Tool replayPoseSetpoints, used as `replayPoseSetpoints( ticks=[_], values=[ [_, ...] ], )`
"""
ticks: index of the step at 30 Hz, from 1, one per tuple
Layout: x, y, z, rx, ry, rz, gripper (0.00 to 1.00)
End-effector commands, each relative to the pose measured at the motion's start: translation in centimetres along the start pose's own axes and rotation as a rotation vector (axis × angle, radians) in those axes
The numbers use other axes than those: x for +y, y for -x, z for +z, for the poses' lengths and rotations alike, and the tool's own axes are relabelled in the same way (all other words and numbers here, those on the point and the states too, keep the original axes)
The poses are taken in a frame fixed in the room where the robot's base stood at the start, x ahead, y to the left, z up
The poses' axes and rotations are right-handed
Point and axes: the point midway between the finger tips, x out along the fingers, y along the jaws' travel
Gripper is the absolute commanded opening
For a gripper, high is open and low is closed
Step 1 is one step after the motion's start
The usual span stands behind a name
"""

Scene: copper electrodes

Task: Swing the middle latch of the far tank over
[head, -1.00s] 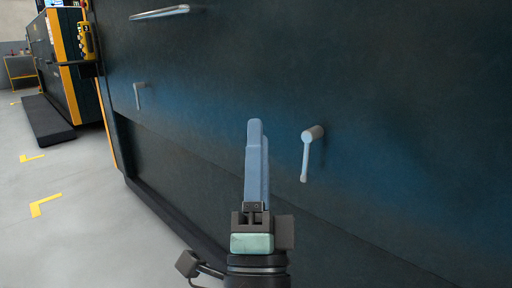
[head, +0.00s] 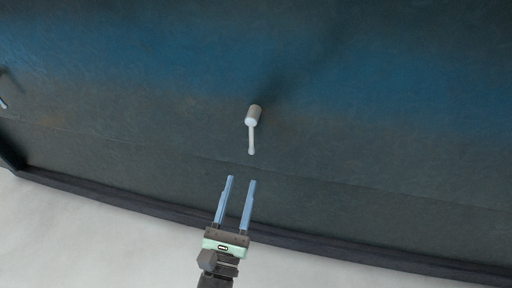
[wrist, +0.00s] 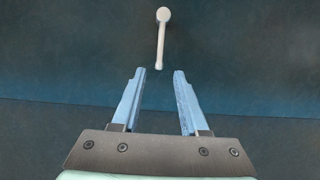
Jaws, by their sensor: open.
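A pale latch (head: 252,128) sits on the dark tank wall (head: 380,140), near the middle of the head view. It has a round hub and a thin lever that hangs down. My gripper (head: 242,180) is below the latch with its two blue fingers apart and nothing between them. In the wrist view the latch (wrist: 162,38) shows ahead of my gripper (wrist: 158,72), the lever's lower end pointing at the gap between the fingertips. The fingers do not appear to touch the lever.
Part of another latch (head: 3,103) shows at the left edge of the head view. A dark ledge (head: 130,205) runs along the foot of the wall. Pale floor (head: 90,245) lies in front of it. The wall around the latch is clear.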

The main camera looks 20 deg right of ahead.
Motion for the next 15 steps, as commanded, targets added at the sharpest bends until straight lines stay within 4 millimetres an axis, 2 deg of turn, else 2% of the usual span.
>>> replayPoseSetpoints(
  ticks=[5,15],
  values=[
    [0.0,-1.2,0.1,-0.004,0.001,-0.002,0.44],
    [0.0,-5.3,0.2,-0.004,0.003,-0.001,0.44]
  ],
)
